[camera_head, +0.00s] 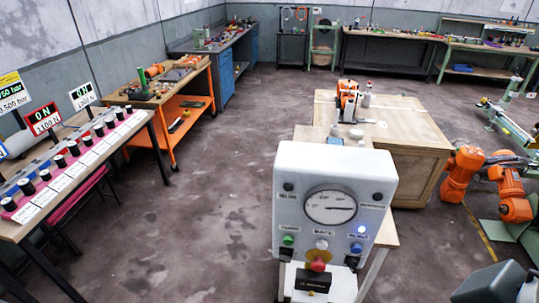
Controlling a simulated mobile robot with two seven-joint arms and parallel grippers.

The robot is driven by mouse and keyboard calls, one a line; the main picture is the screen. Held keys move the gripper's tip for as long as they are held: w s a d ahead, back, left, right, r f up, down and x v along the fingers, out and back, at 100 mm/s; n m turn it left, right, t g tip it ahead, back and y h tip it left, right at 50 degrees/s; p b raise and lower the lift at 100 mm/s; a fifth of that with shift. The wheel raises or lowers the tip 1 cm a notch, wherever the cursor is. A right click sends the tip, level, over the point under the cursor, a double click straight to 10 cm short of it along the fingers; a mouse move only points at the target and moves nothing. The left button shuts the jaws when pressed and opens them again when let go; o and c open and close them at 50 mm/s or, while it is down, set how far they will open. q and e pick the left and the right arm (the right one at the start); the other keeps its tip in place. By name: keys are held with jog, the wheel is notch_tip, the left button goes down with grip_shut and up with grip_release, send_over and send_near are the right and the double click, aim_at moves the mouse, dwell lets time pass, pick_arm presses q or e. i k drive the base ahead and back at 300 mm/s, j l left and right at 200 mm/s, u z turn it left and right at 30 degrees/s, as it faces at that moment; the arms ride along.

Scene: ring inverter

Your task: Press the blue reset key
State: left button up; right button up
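A pale control box (300,165) stands upright in the lower middle of the head view. It has a round white dial gauge (330,207) on its front. A blue key (356,248) sits at the lower right of the front, under a small label. A blue-white lamp (362,229) glows just above that label. A red knob (318,265) is below the yellow part. Neither of my grippers shows, and nothing visible touches the blue key.
A wooden crate (415,150) stands behind the box. An orange robot arm (462,172) is to the right. A table (150,115) with black knobs and signs is at the left, beside an orange workbench (205,104). The floor (215,210) left of the box is clear.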

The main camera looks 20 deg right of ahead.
aim_at(355, 248)
jog(key=z, duration=1.35)
jog(key=i+l+u, duration=0.15)
jog(key=l+u, duration=0.15)
jog(key=l, duration=0.15)
jog(key=k, duration=0.35)
